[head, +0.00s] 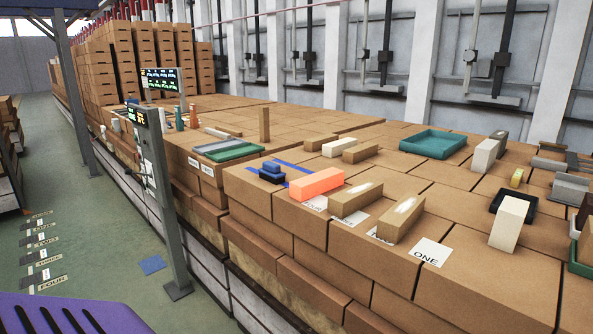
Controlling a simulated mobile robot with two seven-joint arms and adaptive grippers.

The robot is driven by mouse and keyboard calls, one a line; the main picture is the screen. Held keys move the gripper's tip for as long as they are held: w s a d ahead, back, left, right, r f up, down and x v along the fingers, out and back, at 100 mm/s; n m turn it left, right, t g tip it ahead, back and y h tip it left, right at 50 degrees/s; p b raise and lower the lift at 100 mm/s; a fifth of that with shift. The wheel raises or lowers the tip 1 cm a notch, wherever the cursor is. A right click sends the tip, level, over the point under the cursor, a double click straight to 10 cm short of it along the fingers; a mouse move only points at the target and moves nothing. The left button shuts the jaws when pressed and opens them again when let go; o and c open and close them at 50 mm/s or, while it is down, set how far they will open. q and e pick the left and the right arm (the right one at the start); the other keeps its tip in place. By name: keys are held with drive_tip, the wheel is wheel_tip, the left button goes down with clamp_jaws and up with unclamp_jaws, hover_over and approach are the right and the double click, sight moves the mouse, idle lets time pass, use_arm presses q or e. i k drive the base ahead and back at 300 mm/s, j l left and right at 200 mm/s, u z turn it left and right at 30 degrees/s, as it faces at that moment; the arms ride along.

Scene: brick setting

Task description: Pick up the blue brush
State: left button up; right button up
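A small dark blue object (271,173), which looks like the blue brush, lies on top of the brown brick stack near the middle of the head view. It sits at the stack's near left edge, just left of an orange brick (317,184). Its bristles cannot be made out at this size. Bright blue strips (297,169) lie flat on the stack beside and behind it. Neither of my grippers shows in the head view.
Tan bricks (356,197) and white labels (431,251) line the stack's front edge. Green trays (228,152) lie left of the brush. A teal tray (433,143) is farther back. A grey post (165,200) with displays stands at left, beside open floor.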

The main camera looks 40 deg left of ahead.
sight(269, 172)
drive_tip(key=k+j+z, duration=0.1)
drive_tip(key=j+z, duration=0.3)
drive_tip(key=j, duration=1.25)
drive_tip(key=k+j+z, duration=0.1)
drive_tip(key=j, duration=0.45)
drive_tip(key=k+j, duration=0.1)
drive_tip(key=j, duration=0.45)
drive_tip(key=k+j, duration=0.1)
drive_tip(key=j, duration=0.45)
drive_tip(key=z, duration=0.05)
